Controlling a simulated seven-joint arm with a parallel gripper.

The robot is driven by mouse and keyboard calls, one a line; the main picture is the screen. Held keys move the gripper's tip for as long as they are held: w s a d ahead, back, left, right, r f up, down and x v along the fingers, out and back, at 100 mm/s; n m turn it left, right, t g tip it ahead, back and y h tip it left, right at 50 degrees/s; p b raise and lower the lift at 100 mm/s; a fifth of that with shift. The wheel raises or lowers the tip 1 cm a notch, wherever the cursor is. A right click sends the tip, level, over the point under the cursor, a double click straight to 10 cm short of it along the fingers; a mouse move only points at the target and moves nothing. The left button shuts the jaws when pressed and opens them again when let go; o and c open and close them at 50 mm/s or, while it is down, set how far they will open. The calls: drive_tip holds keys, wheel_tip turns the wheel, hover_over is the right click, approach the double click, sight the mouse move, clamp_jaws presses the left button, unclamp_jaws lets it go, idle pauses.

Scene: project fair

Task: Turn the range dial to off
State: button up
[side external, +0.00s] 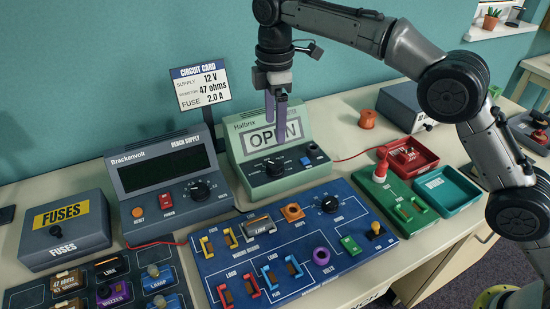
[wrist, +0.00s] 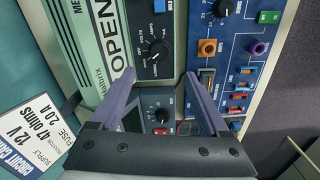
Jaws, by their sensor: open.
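The green Halbrix meter (side external: 235,140) stands at the back middle with OPEN on its display. Its black dial (side external: 275,166) is low on the sloping front, left of a blue button. The dial also shows in the wrist view (wrist: 155,50), with small labels around it, VOLTS among them. I cannot tell for sure which label its mark points at. My gripper (side external: 276,131) is open and empty, its purple fingers pointing down in front of the display, above the dial. In the wrist view, the fingertips (wrist: 160,76) are apart, with the dial just beyond them.
The Brackenvolt bench supply (side external: 163,177), with its own dial, stands close left of the meter. A blue circuit board (side external: 290,245) with another black dial lies in front. A green board (side external: 415,190) and red and teal trays (side external: 447,190) are at right.

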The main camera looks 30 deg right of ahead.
sight(275, 164)
wheel_tip(275, 164, down, 11)
drive_tip(key=shift+r, duration=0.1)
idle(0.3)
clamp_jaws()
idle(0.4)
